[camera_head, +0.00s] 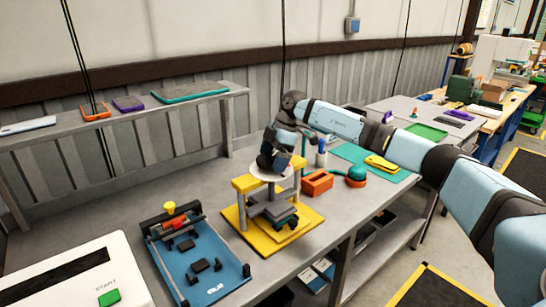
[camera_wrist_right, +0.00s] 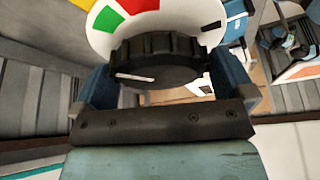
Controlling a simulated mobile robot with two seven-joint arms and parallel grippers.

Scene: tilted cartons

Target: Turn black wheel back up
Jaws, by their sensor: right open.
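The black wheel (camera_wrist_right: 160,60) is a ridged knob with a white pointer line, in the right wrist view. It is in front of a white dial plate (camera_wrist_right: 208,16) with yellow, green and red segments. My right gripper (camera_wrist_right: 168,80) is open, with one finger on each side of the wheel; I cannot tell whether they touch it. In the head view the right gripper (camera_head: 275,160) is over the white dial plate (camera_head: 257,173) on the yellow stand (camera_head: 241,186), and mostly hides the wheel. My left gripper is not in view.
A blue fixture board (camera_head: 205,275) lies left of the stand on the grey bench. An orange block (camera_head: 317,183) and a teal-topped round button (camera_head: 356,174) are close on the right. A white box with a green START button (camera_head: 109,298) is at the front left.

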